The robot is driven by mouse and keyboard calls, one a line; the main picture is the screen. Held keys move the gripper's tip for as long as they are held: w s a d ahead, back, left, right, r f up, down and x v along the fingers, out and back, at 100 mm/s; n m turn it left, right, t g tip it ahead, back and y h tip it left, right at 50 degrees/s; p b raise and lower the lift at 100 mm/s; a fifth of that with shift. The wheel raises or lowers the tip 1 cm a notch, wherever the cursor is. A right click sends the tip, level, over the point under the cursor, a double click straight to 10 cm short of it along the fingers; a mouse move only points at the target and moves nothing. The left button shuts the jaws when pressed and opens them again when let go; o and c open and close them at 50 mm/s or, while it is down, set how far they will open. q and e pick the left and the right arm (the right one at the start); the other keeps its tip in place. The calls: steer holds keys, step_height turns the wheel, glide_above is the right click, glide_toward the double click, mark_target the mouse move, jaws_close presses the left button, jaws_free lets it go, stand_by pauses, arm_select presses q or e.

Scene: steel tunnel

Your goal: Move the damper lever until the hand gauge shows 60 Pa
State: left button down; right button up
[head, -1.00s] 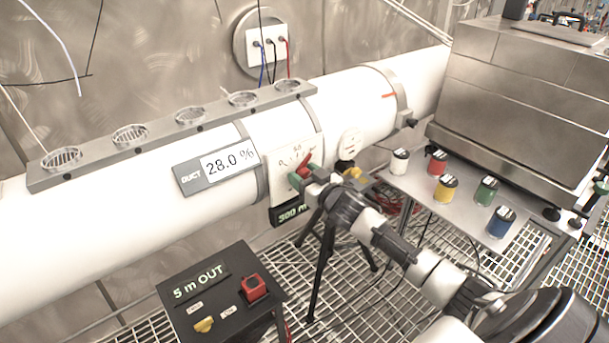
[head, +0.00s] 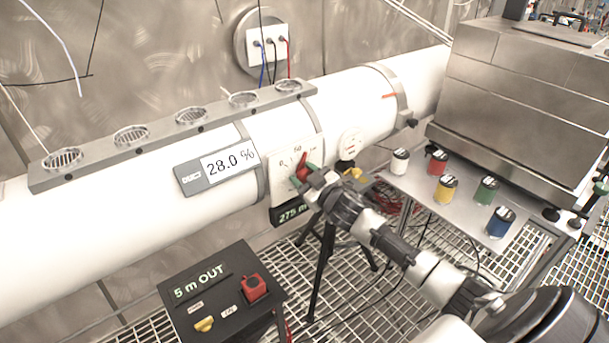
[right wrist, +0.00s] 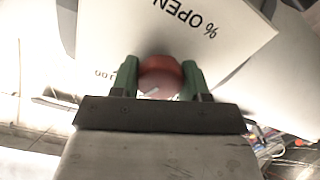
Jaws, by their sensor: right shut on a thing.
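The red damper lever (head: 303,168) is mounted on a white scale plate (head: 284,166) on the front of the white duct (head: 110,220). My right gripper (head: 306,178) is shut on the lever; in the right wrist view the green fingers flank its round red knob (right wrist: 160,76). Under the plate a dark display (head: 291,213) reads "275 m", its end hidden by my gripper. A grey panel on the duct (head: 215,166) reads 28.0 %. No reading in Pa can be made out, and I cannot tell which device is the hand gauge. My left gripper is not in view.
A black box (head: 222,290) marked "5 m OUT" stands at lower left. A black tripod (head: 318,270) stands below the lever. Several coloured canisters stand on a metal shelf (head: 462,226) at right, beside a large steel box (head: 525,95).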

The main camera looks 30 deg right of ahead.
steer(key=shift+n, duration=1.3)
steer(key=shift+a+n, duration=0.1)
steer(key=shift+n, duration=0.2)
steer(key=o, duration=0.9)
steer(key=shift+s+f, duration=0.1)
steer(key=s, duration=0.3)
steer(key=s+b, duration=0.1)
steer(key=s, duration=0.3)
steer(key=s+d, duration=0.1)
steer(key=s, duration=0.2)
steer(key=shift+s+b, duration=0.3)
